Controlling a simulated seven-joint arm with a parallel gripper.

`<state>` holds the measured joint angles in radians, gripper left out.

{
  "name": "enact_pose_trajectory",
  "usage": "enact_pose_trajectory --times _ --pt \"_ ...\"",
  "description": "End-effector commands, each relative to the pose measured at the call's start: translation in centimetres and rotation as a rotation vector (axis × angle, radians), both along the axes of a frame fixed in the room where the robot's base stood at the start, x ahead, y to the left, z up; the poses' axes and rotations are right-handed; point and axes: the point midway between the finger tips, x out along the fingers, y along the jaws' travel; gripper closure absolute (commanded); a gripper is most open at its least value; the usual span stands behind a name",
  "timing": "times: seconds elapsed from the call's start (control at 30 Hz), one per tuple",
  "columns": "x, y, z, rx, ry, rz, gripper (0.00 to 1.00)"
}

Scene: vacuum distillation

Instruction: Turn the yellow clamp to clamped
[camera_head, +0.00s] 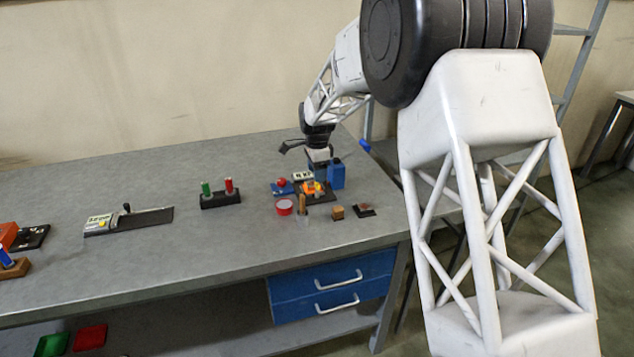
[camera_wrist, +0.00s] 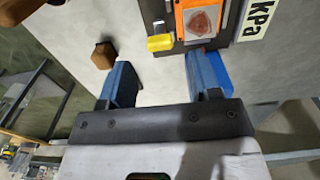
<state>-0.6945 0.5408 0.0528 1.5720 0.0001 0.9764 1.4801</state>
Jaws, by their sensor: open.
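A small yellow piece, which looks like the clamp handle (camera_wrist: 160,43), sticks out at the lower left edge of an orange unit (camera_wrist: 201,20) on a dark base in the wrist view. In the head view the orange unit (camera_head: 313,188) is small, and I cannot make out the clamp's setting. My gripper (camera_wrist: 161,68) is open, with its two blue fingers spread and nothing between them. The yellow handle lies just beyond the fingertips, between their lines and nearer the right finger; I see no contact. In the head view my arm hangs over the table's right end, behind the orange unit.
A brown block (camera_wrist: 103,55) lies near the left finger. A kPa label (camera_wrist: 257,22) is at the upper right. The table's middle (camera_head: 190,240) is clear.

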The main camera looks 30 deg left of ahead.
Motion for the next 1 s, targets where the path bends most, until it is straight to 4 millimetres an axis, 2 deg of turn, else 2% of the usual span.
enact_pose_trajectory --times 0.3,0.77,1.0 --pt "0.0 0.0 -3.4 0.0 0.0 0.0 0.43" --pt "0.0 0.0 -4.2 0.001 -0.001 0.0 0.43" --pt "0.0 0.0 -4.2 0.0 0.0 0.0 0.79"
